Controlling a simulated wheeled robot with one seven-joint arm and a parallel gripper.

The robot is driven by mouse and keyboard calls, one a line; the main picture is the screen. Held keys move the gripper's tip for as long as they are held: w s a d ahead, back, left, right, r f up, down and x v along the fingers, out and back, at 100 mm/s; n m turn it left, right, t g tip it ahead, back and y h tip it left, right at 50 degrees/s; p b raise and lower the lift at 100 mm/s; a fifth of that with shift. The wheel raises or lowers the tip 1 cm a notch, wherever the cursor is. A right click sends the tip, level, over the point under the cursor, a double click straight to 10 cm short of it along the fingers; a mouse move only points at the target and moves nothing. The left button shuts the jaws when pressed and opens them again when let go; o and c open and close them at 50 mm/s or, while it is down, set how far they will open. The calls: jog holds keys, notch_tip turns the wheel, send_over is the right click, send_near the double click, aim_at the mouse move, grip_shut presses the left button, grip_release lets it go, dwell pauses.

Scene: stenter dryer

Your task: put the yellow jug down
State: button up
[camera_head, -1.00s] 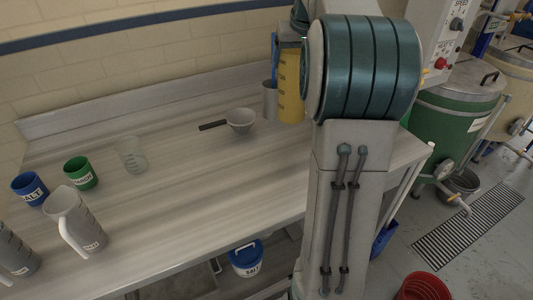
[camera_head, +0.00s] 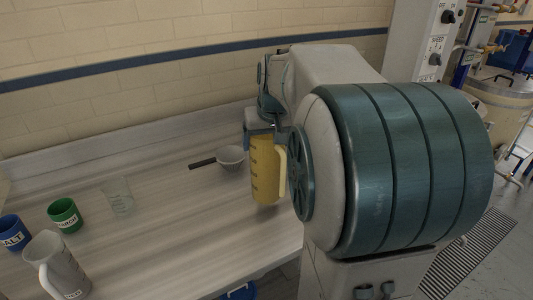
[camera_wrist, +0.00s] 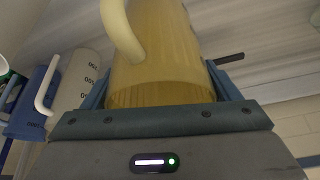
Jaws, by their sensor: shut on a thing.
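The yellow jug (camera_head: 265,172) is upright in my gripper (camera_head: 262,130), at the right part of the pale workbench (camera_head: 180,237). It has dark graduation marks and a pale yellow handle on its right side in the head view. In the wrist view the jug (camera_wrist: 160,60) fills the middle, with its handle toward the camera and my gripper's fingers (camera_wrist: 160,95) on both sides of it. My gripper is shut on the jug. Whether the jug's base touches the bench cannot be told. My arm hides the bench to its right.
A white bowl-like scoop with a dark handle (camera_head: 231,158) lies just left of the jug. A clear beaker (camera_head: 118,196), a green cup (camera_head: 65,215), a blue cup (camera_head: 13,233) and a grey jug (camera_head: 56,266) stand further left. Bench in front is clear.

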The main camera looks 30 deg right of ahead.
jog(key=shift+f, duration=2.05)
jog(key=o, duration=2)
jog(key=shift+c, duration=0.2)
jog(key=shift+s+r, duration=0.15)
jog(key=shift+r, duration=0.35)
jog(key=v, duration=1)
jog(key=shift+s+r, duration=0.1)
jog(key=shift+r, duration=0.15)
jog(key=s+a+f+n+g, duration=0.1)
jog(key=s+a+f+n, duration=0.1)
jog(key=s+a+f, duration=1.1)
notch_tip(320, 180, down, 2)
jog(key=shift+s+a+f+g+y, duration=0.2)
jog(key=shift+s+g+y, duration=0.15)
jog(key=shift+s, duration=0.55)
